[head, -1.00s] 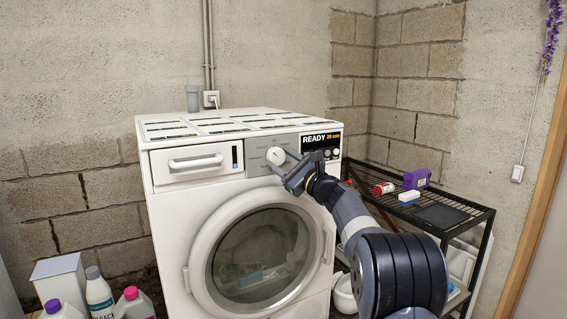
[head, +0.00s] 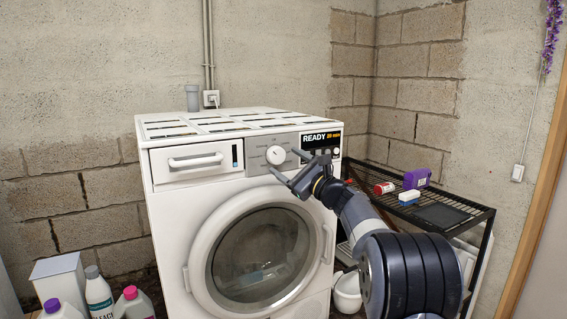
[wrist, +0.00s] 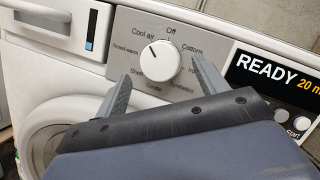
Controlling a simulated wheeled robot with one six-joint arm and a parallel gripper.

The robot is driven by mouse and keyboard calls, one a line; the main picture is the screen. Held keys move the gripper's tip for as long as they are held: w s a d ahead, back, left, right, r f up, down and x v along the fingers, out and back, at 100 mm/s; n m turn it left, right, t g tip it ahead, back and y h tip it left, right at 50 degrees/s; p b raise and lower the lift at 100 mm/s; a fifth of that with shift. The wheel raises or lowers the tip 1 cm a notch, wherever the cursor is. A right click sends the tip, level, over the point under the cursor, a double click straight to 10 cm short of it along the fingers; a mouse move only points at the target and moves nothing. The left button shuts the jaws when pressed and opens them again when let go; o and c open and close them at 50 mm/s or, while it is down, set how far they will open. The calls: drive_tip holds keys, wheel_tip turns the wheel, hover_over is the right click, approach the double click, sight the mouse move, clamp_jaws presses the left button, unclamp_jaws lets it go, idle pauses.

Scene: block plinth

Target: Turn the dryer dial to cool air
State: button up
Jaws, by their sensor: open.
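The white dryer (head: 165,215) stands against the wall, its door shut. Its round white dial (head: 276,156) sits on the grey panel and also shows in the wrist view (wrist: 160,62). The dial's dark mark points up and left, toward the "Cool air" label (wrist: 143,34). "Off" is to the right of that label, and "Cottons" is further right. My gripper (head: 284,161) is open and empty in front of the panel. In the wrist view its fingers (wrist: 160,72) are spread to either side of the dial's lower part, apparently clear of it.
The dryer's display (head: 321,140) reads "READY" with "20 min", and buttons sit below it. A black wire rack (head: 465,213) at the right holds a purple box (head: 418,177) and other items. Bottles (head: 98,293) stand at the lower left.

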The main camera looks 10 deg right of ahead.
sight(276, 155)
drive_tip(key=v, duration=0.8)
drive_tip(key=shift+s+b, duration=0.15)
drive_tip(key=shift+b, duration=0.3)
drive_tip(key=p+x, duration=0.1)
drive_tip(key=x, duration=0.9)
drive_tip(key=shift+w+a+r+p, duration=0.1)
drive_tip(key=shift+w+r+p, duration=0.05)
drive_tip(key=shift+w+p, duration=0.25)
drive_tip(key=shift+s, duration=0.15)
